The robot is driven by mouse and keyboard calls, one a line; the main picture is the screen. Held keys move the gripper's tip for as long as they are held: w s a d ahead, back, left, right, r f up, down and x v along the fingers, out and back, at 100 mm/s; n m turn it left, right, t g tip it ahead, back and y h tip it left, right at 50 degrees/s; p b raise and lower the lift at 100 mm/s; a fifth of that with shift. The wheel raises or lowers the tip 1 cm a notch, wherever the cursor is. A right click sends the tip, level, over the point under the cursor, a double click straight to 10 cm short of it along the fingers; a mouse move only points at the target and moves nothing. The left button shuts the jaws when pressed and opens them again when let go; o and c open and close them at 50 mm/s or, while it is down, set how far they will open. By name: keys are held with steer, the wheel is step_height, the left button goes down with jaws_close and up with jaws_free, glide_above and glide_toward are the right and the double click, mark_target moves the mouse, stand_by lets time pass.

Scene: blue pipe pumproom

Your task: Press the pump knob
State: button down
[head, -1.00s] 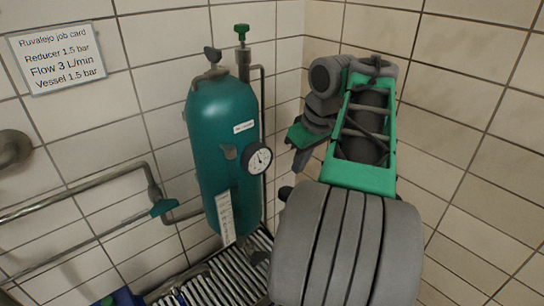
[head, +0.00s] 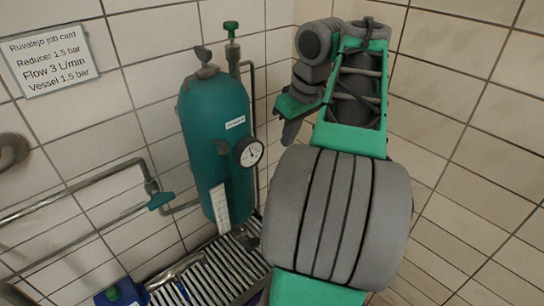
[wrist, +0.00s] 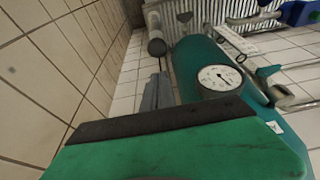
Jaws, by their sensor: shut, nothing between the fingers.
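At the bottom left of the head view is a blue unit, seemingly the pump (head: 130,290), with a green knob (head: 112,293) on it. The frame's bottom edge cuts it off. A blue body, likely the same unit, shows at the top right of the wrist view (wrist: 300,13). My gripper (head: 292,136) is shut and empty, right of the teal vessel and well away from the pump. Its grey fingers also show in the wrist view (wrist: 157,92), pointing toward the floor beside the vessel.
The teal vessel (head: 215,125) with a dial gauge (head: 249,152) stands between my gripper and the pump. A green-handled valve (head: 160,200) sits on wall pipes at left. A slatted metal grate (head: 205,270) lies below. A job card (head: 48,60) hangs on the tiled wall.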

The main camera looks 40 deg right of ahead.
steer(key=b+x, duration=0.2)
steer(key=x, duration=0.2)
steer(key=b+x, duration=0.3)
steer(key=x, duration=0.1)
steer(key=s+b+x, duration=0.1)
steer(key=b+x, duration=0.1)
steer(key=x, duration=0.3)
steer(key=shift+a+f, duration=0.1)
steer(key=shift+f, duration=0.65)
step_height(320, 180, down, 6)
steer(key=b, duration=0.5)
steer(key=shift+f+b, duration=0.2)
steer(key=shift+b, duration=0.1)
steer(key=shift+r, duration=0.1)
steer(key=shift+r+p, duration=0.3)
steer(key=shift+p, duration=0.25)
steer(key=w+p+v, duration=0.1)
steer(key=p+v, duration=0.6)
steer(key=v, duration=0.6)
steer(key=shift+r, duration=0.55)
